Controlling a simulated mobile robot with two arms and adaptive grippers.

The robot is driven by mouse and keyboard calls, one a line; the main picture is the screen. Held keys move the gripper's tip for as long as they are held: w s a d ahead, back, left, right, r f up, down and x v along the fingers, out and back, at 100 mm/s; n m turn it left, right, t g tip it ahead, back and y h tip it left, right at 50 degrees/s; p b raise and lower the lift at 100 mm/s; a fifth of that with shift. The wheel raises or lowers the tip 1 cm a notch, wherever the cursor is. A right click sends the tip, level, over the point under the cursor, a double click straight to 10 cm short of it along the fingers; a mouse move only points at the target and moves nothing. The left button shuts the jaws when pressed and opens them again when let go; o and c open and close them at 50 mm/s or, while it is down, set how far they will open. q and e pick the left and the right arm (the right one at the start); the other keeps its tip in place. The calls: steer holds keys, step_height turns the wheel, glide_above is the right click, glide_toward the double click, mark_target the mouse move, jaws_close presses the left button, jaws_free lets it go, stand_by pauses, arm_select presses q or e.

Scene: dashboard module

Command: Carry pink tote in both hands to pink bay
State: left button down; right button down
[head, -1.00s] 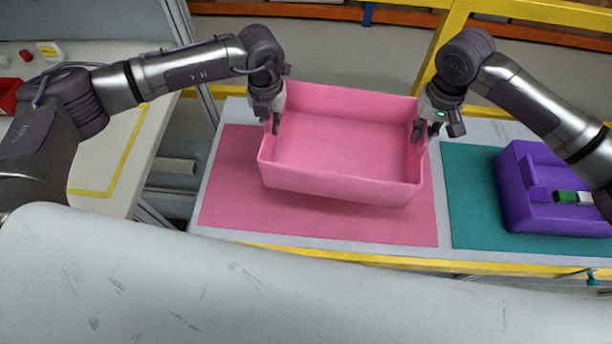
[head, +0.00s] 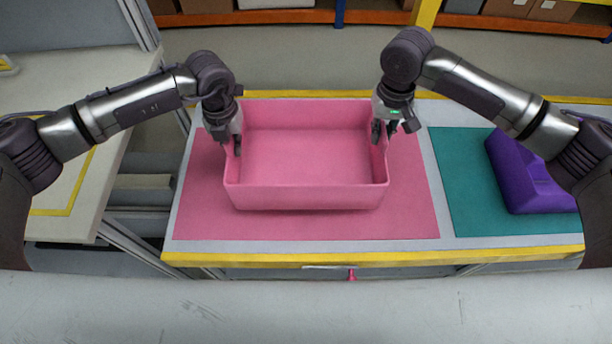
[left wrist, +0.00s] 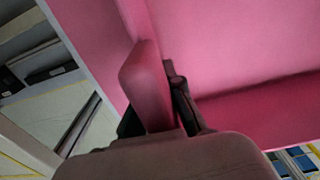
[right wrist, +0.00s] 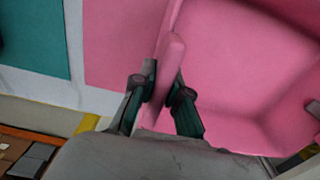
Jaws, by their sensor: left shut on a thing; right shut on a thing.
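The pink tote (head: 305,198) is an empty open box, upright over the pink bay (head: 410,215), a flat pink mat on the table. I cannot tell if its base touches the mat. My left gripper (head: 235,143) is shut on the tote's left wall, and the left wrist view shows that wall (left wrist: 142,80) between the fingers. My right gripper (head: 383,130) is shut on the right wall, and the right wrist view shows its fingers on either side of the rim (right wrist: 170,60).
A teal mat (head: 470,195) lies to the right with a purple tote (head: 525,180) on it, partly behind my right arm. A pale table (head: 60,120) stands at the left, across a gap. The table's front edge has a yellow stripe (head: 350,257).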

mark_target(240, 166)
arm_select(q)
steer(key=shift+w, duration=0.1)
arm_select(e)
steer(key=shift+f, duration=0.2)
